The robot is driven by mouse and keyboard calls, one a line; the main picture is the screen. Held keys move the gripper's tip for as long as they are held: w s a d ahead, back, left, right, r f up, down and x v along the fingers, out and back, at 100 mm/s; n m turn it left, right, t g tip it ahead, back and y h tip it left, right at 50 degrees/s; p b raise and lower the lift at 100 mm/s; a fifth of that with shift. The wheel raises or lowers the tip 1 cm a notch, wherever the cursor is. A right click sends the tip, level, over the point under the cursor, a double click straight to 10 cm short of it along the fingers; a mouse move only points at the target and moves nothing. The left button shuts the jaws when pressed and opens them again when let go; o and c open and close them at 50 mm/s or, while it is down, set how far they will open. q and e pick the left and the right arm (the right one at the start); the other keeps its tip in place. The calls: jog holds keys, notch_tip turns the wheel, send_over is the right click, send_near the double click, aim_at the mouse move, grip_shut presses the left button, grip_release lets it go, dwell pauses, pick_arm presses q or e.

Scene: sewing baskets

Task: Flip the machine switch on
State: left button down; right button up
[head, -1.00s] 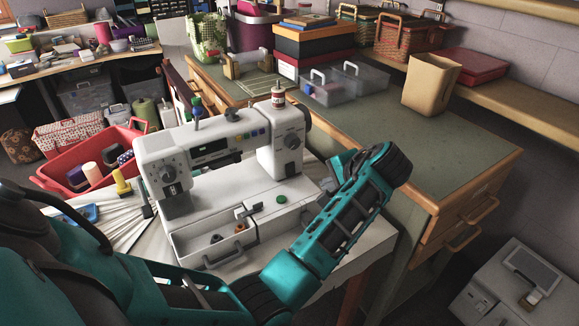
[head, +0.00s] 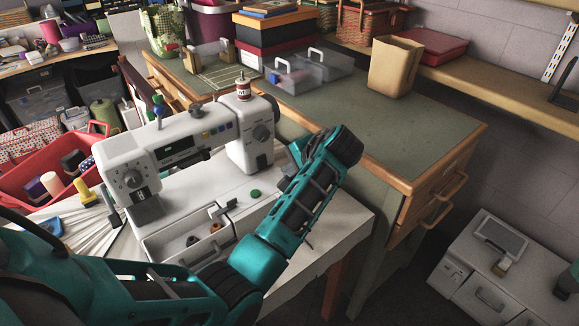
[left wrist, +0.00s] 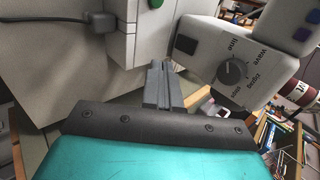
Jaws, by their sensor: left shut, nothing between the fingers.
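The white sewing machine (head: 190,150) stands on a white table in the head view. The right end of its body carries a round dial (head: 262,132), with a small dark rectangle (head: 262,160) below it that may be the switch. In the left wrist view the dial (left wrist: 232,72) and the dark rectangle (left wrist: 187,44) show close up. I cannot tell whether it is set on or off. My left gripper (left wrist: 157,66) is shut and empty, with its fingertips close to the machine's dial end. Contact cannot be told. In the head view my teal forearm mostly hides this gripper. My right gripper is not in view.
An open drawer (head: 190,243) with small items is at the machine's front. A green button-like piece (head: 255,193) lies on its bed. A red basket (head: 30,180) of spools stands left. A green-topped workbench (head: 400,130) stands behind and right. A cable (left wrist: 45,22) shows in the wrist view.

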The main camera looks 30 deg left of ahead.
aim_at(262, 162)
pick_arm(q)
jog(key=b+x, duration=0.1)
jog(key=x, duration=0.6)
jog(key=shift+a+f, duration=0.15)
jog(key=shift+a, duration=0.1)
jog(key=shift+w+a, duration=0.25)
jog(key=shift+a, duration=0.3)
jog(key=shift+w+a, duration=0.25)
jog(key=shift+a, duration=0.3)
jog(key=shift+w+a+f, duration=0.1)
jog(key=shift+w+a, duration=0.1)
jog(key=shift+a, duration=0.3)
jog(key=shift+a, duration=0.1)
jog(key=shift+f+y, duration=0.1)
jog(key=shift+y, duration=0.2)
